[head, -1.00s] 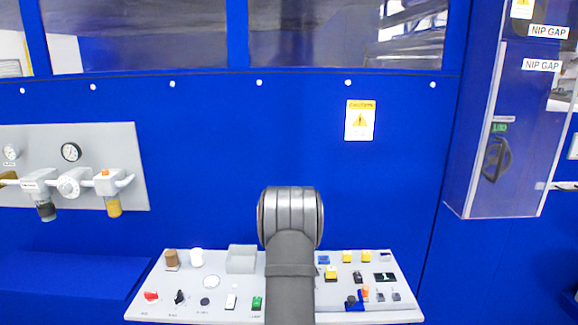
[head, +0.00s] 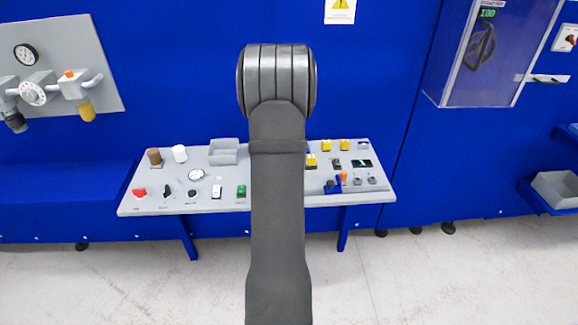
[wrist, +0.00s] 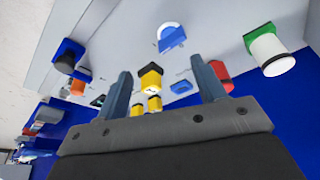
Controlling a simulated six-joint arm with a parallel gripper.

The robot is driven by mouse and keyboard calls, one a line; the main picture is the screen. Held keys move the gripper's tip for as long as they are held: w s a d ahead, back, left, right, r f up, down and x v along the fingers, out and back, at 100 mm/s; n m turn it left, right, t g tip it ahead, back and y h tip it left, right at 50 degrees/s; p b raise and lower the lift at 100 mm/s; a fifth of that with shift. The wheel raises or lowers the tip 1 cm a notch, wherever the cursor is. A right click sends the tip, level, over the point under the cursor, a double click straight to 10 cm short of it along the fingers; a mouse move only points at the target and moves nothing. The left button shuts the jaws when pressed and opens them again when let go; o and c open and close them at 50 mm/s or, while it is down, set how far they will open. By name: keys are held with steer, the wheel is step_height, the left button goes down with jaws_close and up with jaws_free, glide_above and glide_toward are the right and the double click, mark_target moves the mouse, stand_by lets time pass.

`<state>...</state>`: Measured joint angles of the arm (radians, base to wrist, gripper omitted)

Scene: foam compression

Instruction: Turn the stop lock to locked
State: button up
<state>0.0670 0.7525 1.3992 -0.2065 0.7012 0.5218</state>
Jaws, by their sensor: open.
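A sloped grey control panel (head: 225,202) carries several knobs, buttons and switches. I cannot tell for sure which is the stop lock. A red knob (head: 139,193) and a black selector knob (head: 167,191) are at its left front. A blue part (head: 332,188) with an orange top (head: 343,177) is at its right front. In the wrist view my gripper (wrist: 163,82) is open, its two fingers apart, with yellow buttons (wrist: 150,78) showing beyond and between them. Nothing is between the fingers. My arm hides the panel's middle and my gripper in the head view.
A clear-fronted cabinet (head: 490,60) is at right; a gauge board (head: 75,60) is at left. The floor (head: 420,285) in front is clear.

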steer(key=s+r+n+t+y, duration=0.1)
steer(key=s+r+n, duration=0.15)
steer(key=r, duration=0.25)
steer(key=s+r+n+y, duration=0.1)
steer(key=s+r+n, duration=0.1)
steer(key=r+n, duration=0.2)
steer(key=x, duration=1.7)
steer(key=shift+w+r, duration=0.1)
steer(key=shift+w, duration=0.15)
steer(key=c, duration=1)
steer(key=shift+o, duration=0.2)
steer(key=shift+a, duration=0.1)
steer(key=shift+m, duration=0.75)
